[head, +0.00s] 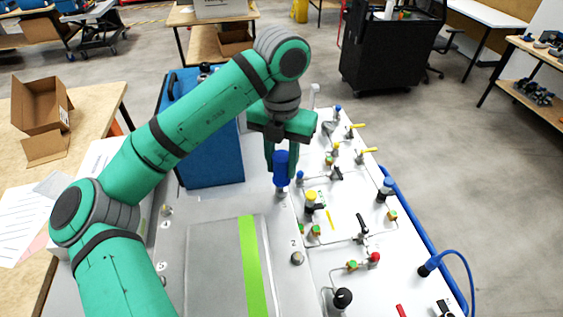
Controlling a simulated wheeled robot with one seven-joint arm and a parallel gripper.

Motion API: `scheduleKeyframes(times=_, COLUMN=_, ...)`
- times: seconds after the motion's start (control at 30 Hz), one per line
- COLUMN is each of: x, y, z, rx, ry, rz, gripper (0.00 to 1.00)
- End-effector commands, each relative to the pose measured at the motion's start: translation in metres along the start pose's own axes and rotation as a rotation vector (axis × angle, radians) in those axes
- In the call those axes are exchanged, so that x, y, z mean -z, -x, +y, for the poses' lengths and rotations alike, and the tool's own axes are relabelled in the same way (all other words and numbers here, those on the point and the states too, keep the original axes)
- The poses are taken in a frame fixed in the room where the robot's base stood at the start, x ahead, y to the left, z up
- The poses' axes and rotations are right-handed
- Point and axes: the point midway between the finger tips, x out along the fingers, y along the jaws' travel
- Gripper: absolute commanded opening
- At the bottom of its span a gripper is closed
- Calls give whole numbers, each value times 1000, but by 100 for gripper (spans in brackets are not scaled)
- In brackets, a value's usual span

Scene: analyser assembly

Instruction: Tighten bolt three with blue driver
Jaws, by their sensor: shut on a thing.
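My gripper (282,148) is shut on the blue driver (281,168). It holds the driver upright, with its tip pointing down at the top edge of the grey panel (205,250). Around the driver's tip is a small metal bolt (282,192); I cannot tell whether they touch, and its number is too small to read. Another bolt (297,258), beside the mark 2, sits on the panel's right side. A further bolt (166,210) is on the left side. I cannot make out which bolt is number three.
A blue box (210,150) stands behind the panel, left of my gripper. Valves, gauges and tubing crowd the white board (350,215) to the right. A blue rail (415,245) edges it. A wooden table (95,110) with an open carton (40,105) is at left.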

Motion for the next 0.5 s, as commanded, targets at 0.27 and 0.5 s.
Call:
scheduleKeyframes(times=0.27, x=1, y=0, z=0, rx=0, ry=-308, rz=2, gripper=0)
scheduleKeyframes(times=0.5, x=1, y=0, z=0, rx=0, ry=-541, rz=2, gripper=0)
